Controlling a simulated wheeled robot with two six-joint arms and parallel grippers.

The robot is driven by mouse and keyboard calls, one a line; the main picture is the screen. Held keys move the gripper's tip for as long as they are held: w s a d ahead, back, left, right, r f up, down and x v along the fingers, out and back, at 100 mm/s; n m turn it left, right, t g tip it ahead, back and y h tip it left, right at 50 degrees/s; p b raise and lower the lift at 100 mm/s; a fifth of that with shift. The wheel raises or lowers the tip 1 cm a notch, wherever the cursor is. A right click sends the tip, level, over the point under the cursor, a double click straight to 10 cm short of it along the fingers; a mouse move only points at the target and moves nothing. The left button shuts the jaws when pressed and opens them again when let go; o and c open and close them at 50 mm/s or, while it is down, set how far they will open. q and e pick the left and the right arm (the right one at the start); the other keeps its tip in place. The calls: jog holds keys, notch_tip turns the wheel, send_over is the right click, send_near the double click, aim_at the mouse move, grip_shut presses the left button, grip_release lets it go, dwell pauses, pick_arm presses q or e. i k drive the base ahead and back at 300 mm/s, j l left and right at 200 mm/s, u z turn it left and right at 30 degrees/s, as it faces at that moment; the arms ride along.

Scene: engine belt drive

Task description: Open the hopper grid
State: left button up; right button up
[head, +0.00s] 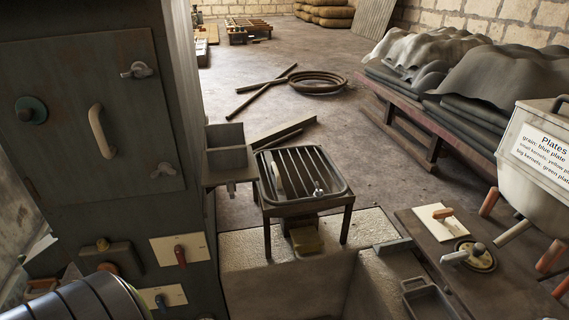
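The hopper grid (289,171) is a rack of dark parallel bars in a rounded rectangular frame. It lies over the top of a dark four-legged stand (349,219) near the middle of the head view. The grid looks flat and closed on the frame. A small pale metal catch or knob (318,188) sits near its right front. A pale shape shows between the bars at the left, too unclear to name. Neither of my grippers is in view.
A tall dark cabinet (75,190) with a handled door stands at the left. An open metal box (226,147) adjoins the stand. A white labelled bin (537,158) and a bench with a lever (463,256) are at right. Floor behind is partly clear, with a hose coil (318,82).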

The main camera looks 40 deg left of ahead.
aim_at(283, 200)
jog(key=u, duration=1.15)
